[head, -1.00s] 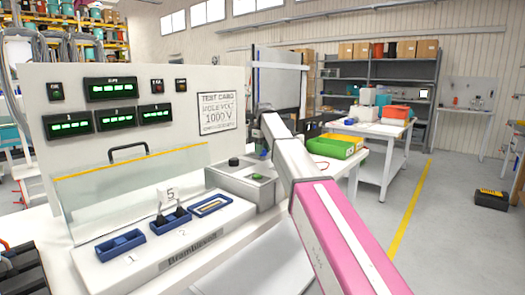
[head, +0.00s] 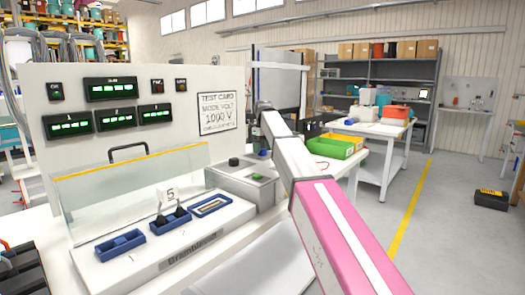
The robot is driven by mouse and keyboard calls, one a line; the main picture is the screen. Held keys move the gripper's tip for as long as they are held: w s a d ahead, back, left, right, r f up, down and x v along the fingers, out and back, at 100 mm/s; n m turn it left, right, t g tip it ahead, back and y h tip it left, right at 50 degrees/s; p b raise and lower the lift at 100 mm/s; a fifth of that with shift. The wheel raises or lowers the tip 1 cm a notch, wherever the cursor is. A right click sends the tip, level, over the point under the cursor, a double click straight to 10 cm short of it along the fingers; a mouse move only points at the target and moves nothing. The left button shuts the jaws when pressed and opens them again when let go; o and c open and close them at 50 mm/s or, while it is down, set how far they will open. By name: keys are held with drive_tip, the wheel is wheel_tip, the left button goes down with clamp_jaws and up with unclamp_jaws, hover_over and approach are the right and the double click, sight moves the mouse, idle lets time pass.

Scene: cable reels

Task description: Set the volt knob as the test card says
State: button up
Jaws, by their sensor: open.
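A grey control box (head: 240,186) stands at the right end of the bench. I cannot read any marking or pointer on the knob. My pink and white arm reaches up from the lower right, just right of the box. My gripper cannot be made out; the arm's far end shows only a dark joint.
A clear guard (head: 130,190) with a black handle stands before several green displays (head: 110,89). A white fixture (head: 165,245) holds blue sockets, one with a card marked 5 (head: 170,194). Green and yellow bins (head: 335,147) sit on a table behind my arm.

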wheel_tip(320, 180, up, 10)
drive_tip(key=shift+w+d, duration=0.15)
drive_tip(key=shift+f, duration=0.1)
idle(0.4)
